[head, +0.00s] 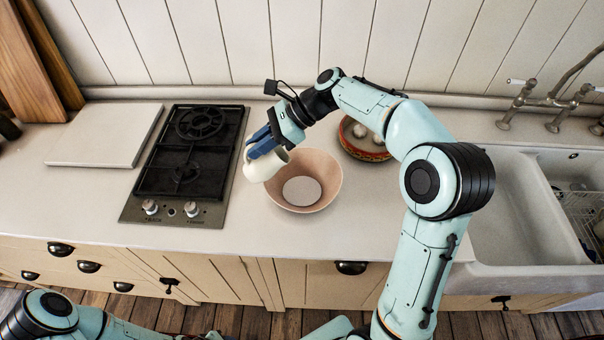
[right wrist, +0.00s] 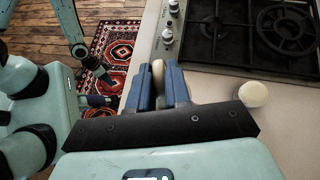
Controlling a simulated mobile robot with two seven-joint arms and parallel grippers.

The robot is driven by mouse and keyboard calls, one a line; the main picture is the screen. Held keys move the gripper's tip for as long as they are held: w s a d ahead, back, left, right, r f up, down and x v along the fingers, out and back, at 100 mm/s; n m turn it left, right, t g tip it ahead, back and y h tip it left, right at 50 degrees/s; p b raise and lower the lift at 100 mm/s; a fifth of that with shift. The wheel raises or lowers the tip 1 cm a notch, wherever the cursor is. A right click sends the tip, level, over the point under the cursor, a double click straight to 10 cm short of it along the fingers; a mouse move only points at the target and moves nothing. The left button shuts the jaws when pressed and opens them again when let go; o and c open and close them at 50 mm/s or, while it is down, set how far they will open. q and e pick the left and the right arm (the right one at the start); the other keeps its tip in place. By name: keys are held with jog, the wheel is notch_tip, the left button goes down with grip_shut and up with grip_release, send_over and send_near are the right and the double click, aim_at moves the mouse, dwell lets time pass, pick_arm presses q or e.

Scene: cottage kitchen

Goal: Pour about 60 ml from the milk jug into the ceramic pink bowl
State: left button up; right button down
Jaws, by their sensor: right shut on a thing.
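The ceramic pink bowl (head: 328,180) stands on the counter in the head view, with a flat white pool of milk (head: 301,191) in its bottom. My right gripper (head: 264,143) is shut on the cream milk jug (head: 262,168) and holds it at the bowl's left rim. The jug looks tilted to the right, towards the bowl; no falling stream can be made out. In the right wrist view a cream part of the jug (right wrist: 158,72) shows between the blue fingers. My left arm enters the head view at bottom left; its gripper is out of that view, and its jaws are unclear in the wrist view.
A black gas hob (head: 185,165) lies left of the bowl, with a pale board (head: 105,135) beyond it. A patterned bowl with pale round things (head: 363,152) stands just behind the pink bowl. The sink (head: 520,240) is at right. The counter in front of the pink bowl is clear.

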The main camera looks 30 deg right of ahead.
jog(key=shift+s+d+f+y, duration=0.1)
jog(key=shift+d+y, duration=0.2)
jog(key=shift+y, duration=0.2)
pick_arm(q)
jog(key=shift+s+f, duration=0.1)
jog(key=shift+s, duration=0.15)
pick_arm(e)
jog(key=shift+d+f+y, duration=0.15)
jog(key=shift+d+y, duration=0.1)
jog(key=shift+y, duration=0.15)
pick_arm(q)
jog(key=shift+s+f+b, duration=0.35)
jog(key=shift+s+b, duration=0.05)
pick_arm(e)
jog(key=shift+s+d+t, duration=0.1)
jog(key=shift+t, duration=0.2)
pick_arm(q)
jog(key=shift+s+f+g+b, duration=0.3)
jog(key=shift+s+f+b, duration=0.55)
jog(key=shift+s+f, duration=0.35)
pick_arm(e)
jog(key=shift+s+d+f+y, duration=0.1)
jog(key=shift+d+f+y, duration=0.35)
jog(key=shift+y, duration=0.35)
